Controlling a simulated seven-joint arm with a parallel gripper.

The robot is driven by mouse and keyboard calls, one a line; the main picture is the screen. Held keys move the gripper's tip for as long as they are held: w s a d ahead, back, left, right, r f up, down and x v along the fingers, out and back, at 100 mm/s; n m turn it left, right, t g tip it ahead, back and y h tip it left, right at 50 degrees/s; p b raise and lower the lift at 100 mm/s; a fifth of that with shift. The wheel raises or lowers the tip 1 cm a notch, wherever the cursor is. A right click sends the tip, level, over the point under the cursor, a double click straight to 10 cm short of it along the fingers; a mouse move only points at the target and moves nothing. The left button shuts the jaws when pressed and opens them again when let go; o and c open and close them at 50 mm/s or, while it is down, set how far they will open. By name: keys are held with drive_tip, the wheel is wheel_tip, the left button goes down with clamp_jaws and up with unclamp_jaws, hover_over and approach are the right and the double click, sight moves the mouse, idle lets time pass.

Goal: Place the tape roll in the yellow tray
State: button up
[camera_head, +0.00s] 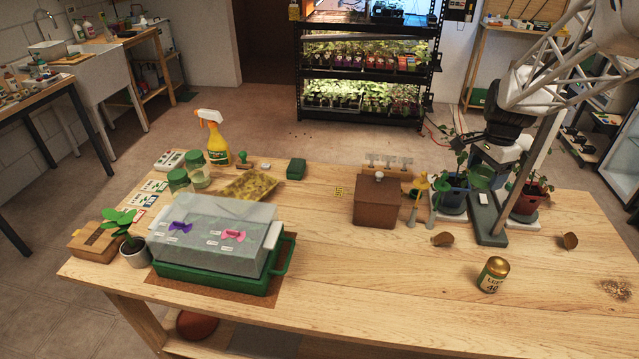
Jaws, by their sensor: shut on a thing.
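My gripper (484,158) is at the upper right, over the potted plants at the table's back right. Its dark body hides much of the fingers. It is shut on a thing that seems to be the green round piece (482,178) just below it. This piece may be the tape roll, but I cannot make out a roll's hole. A flat yellow speckled piece (250,187) lies behind the clear-lidded box, at the left of the table. It is the only yellow tray-like thing I see. My gripper is far to its right.
A clear-lidded green box (215,240), a spray bottle (214,140) and jars (190,158) crowd the left. A brown box (378,202) stands near the middle back, with potted plants (452,190) to its right. A gold can (493,275) stands at front right. The front middle is clear.

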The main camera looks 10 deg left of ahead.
drive_tip(key=w+a+n, duration=0.2)
drive_tip(key=w+a, duration=0.3)
drive_tip(key=a, duration=0.5)
drive_tip(key=w+a+n, duration=0.3)
drive_tip(key=w+a, duration=0.2)
drive_tip(key=a, duration=0.5)
drive_tip(key=n, duration=0.8)
hover_over(247, 197)
drive_tip(key=f, duration=0.2)
wheel_tip(247, 197, down, 11)
drive_tip(key=shift+d, duration=0.1)
drive_tip(key=shift+f, duration=3.05)
drive_tip(key=shift+f, duration=1.85)
